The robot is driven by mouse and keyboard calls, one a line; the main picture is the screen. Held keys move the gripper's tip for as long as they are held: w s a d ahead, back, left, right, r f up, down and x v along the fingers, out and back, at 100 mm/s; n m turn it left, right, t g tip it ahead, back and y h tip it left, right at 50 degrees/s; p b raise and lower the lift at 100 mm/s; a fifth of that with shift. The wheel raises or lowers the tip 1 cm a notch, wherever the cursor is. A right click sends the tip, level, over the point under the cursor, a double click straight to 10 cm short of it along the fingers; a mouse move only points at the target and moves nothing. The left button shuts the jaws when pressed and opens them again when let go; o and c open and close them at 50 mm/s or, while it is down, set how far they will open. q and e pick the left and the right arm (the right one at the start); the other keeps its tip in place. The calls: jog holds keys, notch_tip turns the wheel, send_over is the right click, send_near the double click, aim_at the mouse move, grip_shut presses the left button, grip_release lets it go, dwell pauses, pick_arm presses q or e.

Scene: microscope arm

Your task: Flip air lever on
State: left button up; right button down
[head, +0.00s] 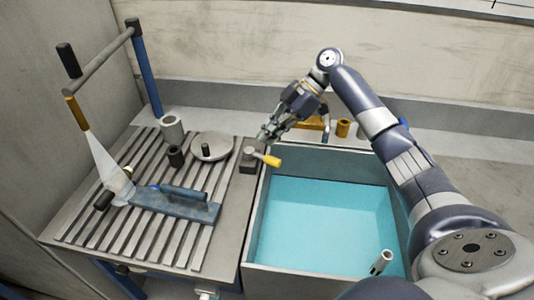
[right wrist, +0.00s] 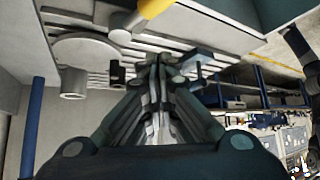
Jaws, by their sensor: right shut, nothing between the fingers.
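The air lever has a yellow handle (head: 268,159) on a small grey block, at the seam between the slotted bench and the blue-floored basin. Its handle points right, toward the basin. The yellow handle also shows at the top of the right wrist view (right wrist: 153,8), partly cut off. My right gripper (head: 265,136) is just behind the lever in the head view, apart from it as far as I can see. Its fingers are closed together and empty, as the right wrist view (right wrist: 157,64) also shows. My left gripper is not in view.
The slotted bench (head: 82,232) holds a blue tool (head: 180,207), a round plate (head: 211,148) and grey cups (head: 172,130). A lamp-like arm (head: 100,62) stands at left. The basin (head: 320,215) is open. Brass-coloured parts (head: 343,128) stand behind it.

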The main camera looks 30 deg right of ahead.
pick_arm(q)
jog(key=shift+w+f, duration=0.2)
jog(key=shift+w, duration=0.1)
pick_arm(e)
jog(key=shift+v, duration=1.15)
jog(key=shift+w+a+r, duration=0.1)
